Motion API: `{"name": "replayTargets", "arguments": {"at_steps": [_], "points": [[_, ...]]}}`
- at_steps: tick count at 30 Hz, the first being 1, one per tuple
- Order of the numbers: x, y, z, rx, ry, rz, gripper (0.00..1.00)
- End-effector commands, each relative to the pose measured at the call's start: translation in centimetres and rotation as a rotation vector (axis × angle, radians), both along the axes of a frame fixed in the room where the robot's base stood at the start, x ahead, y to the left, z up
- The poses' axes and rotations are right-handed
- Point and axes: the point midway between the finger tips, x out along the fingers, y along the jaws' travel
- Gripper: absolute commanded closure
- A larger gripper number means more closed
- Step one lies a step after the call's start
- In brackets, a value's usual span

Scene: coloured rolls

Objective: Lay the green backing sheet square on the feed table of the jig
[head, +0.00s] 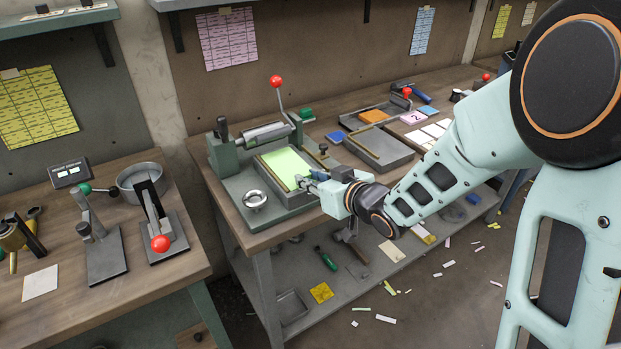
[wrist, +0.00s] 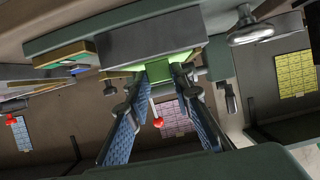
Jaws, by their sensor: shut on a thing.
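The green backing sheet (head: 284,166) is a pale green rectangle over the feed table of the jig (head: 292,199), between the table's side rails. It looks roughly in line with them; I cannot tell whether it lies fully flat. My gripper (head: 306,182) is at the sheet's near right corner, shut on its edge. In the wrist view, my gripper (wrist: 163,75) has its two blue-padded fingers on either side of the green sheet (wrist: 158,68). The exact contact is too small to make out. The jig's roller (head: 262,133) and red-knobbed lever (head: 276,82) stand behind the sheet.
A round metal handwheel (head: 255,199) is at the jig's front left. A grey tray (head: 379,148) stands close on the right, with an orange block (head: 373,116) and white cards (head: 430,133) beyond. A separate bench (head: 60,303) with red-knobbed tools is on the left.

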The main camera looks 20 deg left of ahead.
Motion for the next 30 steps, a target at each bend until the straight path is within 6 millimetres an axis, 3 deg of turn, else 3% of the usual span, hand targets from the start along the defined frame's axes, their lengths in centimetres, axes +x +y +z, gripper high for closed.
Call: {"name": "replayTargets", "arguments": {"at_steps": [6, 7, 12, 18, 23, 30], "points": [[-0.01, -0.01, -0.03, -0.001, 0.001, 0.0, 0.94], [-0.01, -0.01, -0.04, -0.001, 0.001, 0.0, 0.76], [-0.01, -0.01, -0.03, -0.001, 0.001, 0.0, 0.59], [-0.01, -0.01, -0.04, -0.001, 0.001, 0.0, 0.57], [-0.01, -0.01, -0.03, -0.001, 0.001, 0.0, 0.41], [-0.01, -0.01, -0.01, 0.0, 0.0, 0.0, 0.41]]}}
